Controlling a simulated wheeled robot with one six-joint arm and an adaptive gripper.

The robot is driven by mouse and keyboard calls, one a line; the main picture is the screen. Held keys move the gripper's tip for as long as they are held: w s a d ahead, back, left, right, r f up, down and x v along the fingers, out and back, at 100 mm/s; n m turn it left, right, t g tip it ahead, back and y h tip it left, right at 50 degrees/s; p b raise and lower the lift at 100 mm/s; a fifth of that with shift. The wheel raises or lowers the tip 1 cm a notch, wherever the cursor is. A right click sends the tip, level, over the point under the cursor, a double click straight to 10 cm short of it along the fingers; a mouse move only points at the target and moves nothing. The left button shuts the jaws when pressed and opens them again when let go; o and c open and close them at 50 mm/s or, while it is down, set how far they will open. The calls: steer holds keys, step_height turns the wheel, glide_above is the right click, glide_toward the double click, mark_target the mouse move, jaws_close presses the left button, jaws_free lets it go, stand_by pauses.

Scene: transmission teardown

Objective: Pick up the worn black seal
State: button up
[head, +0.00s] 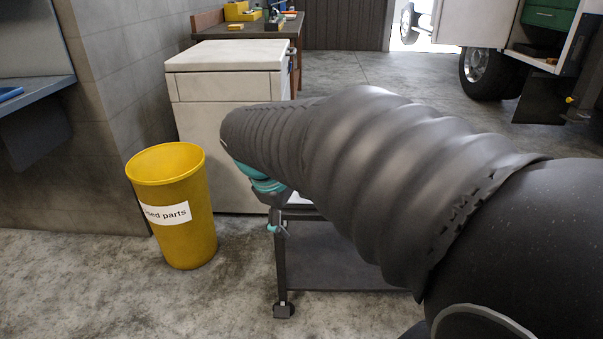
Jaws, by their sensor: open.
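The worn black seal is not visible in this view. My arm's dark ribbed sleeve fills the middle and right and hides most of a wheeled cart. My gripper (279,229) shows only in small part below the teal wrist, in front of the cart's near left corner. It is open, and nothing shows held in it. The cart's top is almost wholly hidden, so I cannot tell what lies on it.
A yellow bin (187,235) labelled for used parts stands on the floor left of the cart. A white cabinet (225,105) stands behind. A workbench (245,32) with tools is farther back, and a vehicle (500,60) is at the upper right. A grey shelf (38,88) juts in at left.

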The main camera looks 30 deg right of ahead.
steer(key=w+d+f+n+g+h, duration=0.1)
steer(key=w+d+f+n+h, duration=0.1)
steer(key=w, duration=0.5)
steer(key=w+d+f+n+g+h, duration=0.2)
steer(key=w+d+f+n+h, duration=0.1)
steer(key=w+d, duration=0.4)
steer(key=w+d+f+n+g+h, duration=0.1)
steer(key=w+d+f+n+h, duration=0.2)
steer(key=w, duration=0.5)
steer(key=shift+w+d+f+n+g, duration=0.15)
steer(key=shift+d+f+n, duration=0.25)
steer(key=shift+d, duration=0.25)
steer(key=shift+w+d+f+n+g, duration=0.15)
steer(key=shift+d+f+n, duration=0.15)
steer(key=shift+d+f, duration=0.25)
steer(key=shift+d+h, duration=0.25)
steer(key=shift+h, duration=0.05)
steer(key=p+x, duration=0.1)
steer(key=x, duration=1.2)
steer(key=shift+s+d+f, duration=0.15)
steer(key=shift+d, duration=0.05)
steer(key=c, duration=1.1)
